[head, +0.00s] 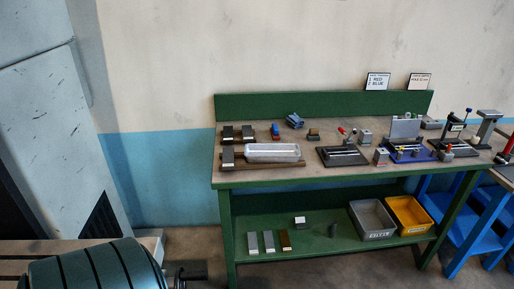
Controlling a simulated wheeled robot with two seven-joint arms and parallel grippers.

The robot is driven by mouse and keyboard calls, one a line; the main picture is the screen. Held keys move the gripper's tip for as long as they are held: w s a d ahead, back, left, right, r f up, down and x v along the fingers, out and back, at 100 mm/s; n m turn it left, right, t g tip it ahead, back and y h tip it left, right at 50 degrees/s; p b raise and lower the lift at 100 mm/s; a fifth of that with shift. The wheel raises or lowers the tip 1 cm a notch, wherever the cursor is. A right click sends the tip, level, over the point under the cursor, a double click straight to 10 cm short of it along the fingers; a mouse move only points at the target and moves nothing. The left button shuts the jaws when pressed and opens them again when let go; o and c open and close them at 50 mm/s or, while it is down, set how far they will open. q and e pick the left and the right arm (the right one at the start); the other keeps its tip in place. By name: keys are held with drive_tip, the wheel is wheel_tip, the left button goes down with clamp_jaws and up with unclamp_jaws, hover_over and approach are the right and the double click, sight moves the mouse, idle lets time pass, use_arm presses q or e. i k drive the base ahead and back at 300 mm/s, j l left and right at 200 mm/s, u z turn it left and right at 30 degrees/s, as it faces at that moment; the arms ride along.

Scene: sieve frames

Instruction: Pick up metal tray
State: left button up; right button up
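The metal tray (272,158) is a shallow, pale silver rectangular tray with a rim. It sits at the front left of the green workbench (340,179), on or against a low brown wooden holder (290,165). A dark block (227,156) stands at the tray's left end. The tray looks level and empty. Neither of my grippers shows in the head view.
Black fixtures (342,156) and a blue fixture (410,155) stand right of the tray. A grey bin (372,235) and a yellow bin (427,229) are on the lower shelf. A green banded drum (95,272) is at front left. Floor before the bench looks clear.

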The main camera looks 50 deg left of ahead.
sight(254, 153)
drive_tip(key=i+l+u, duration=0.25)
drive_tip(key=i+u, duration=0.15)
drive_tip(key=i+l+u, duration=0.35)
drive_tip(key=i+l, duration=0.05)
